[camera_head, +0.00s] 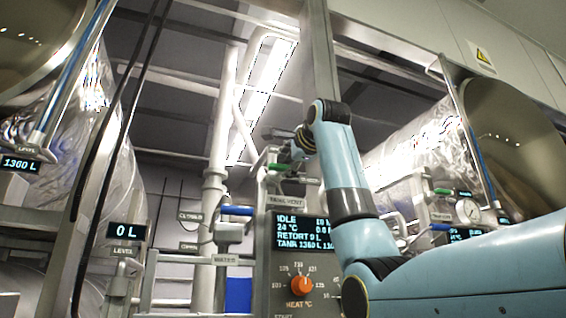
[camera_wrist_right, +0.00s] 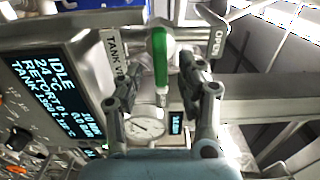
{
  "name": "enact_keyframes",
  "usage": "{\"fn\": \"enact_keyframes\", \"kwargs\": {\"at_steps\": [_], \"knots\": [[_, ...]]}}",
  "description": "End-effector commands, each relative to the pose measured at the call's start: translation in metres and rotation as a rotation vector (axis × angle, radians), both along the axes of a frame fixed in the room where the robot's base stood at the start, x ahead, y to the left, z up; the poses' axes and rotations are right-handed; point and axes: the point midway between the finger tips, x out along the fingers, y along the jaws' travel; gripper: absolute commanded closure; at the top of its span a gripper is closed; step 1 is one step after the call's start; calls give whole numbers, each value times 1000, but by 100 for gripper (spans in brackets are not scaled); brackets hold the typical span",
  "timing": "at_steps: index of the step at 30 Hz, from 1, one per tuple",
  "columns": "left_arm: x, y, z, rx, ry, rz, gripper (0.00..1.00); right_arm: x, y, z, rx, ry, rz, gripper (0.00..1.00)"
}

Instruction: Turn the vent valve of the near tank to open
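The vent valve has a green lever handle (camera_wrist_right: 159,55), with a label reading "TANK V…" beside it and "OPEN" (camera_wrist_right: 215,45) to its right. In the head view the small green handle (camera_head: 277,167) sits above the "TANK VENT" label on the control panel. My right gripper (camera_wrist_right: 162,78) is open, with one finger on each side of the handle and a visible gap to both. In the head view my right gripper (camera_head: 287,150) is at the top of the panel, small and partly hidden by my arm. My left gripper is not in view.
The panel display (camera_head: 302,232) reads IDLE, above an orange heat knob (camera_head: 301,285). A blue-handled valve (camera_head: 237,210) is left of the panel. Another green handle (camera_head: 442,191) and a gauge (camera_head: 467,209) are at the right. Pipes and a post surround the panel.

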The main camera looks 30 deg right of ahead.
Motion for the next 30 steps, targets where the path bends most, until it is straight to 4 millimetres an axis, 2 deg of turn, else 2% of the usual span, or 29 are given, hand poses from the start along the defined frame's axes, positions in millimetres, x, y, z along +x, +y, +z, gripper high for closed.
{"fn": "enact_keyframes", "kwargs": {"at_steps": [1,6,17,26,30], "knots": [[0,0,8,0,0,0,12,9,-2,2,1,3,0,62],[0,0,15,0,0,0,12,29,-7,2,-1,1,0,62],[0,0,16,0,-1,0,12,35,-8,-1,-1,-1,0,62],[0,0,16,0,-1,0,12,35,-8,-1,-1,0,0,99],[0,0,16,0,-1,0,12,35,-8,-1,-1,0,0,100]]}}
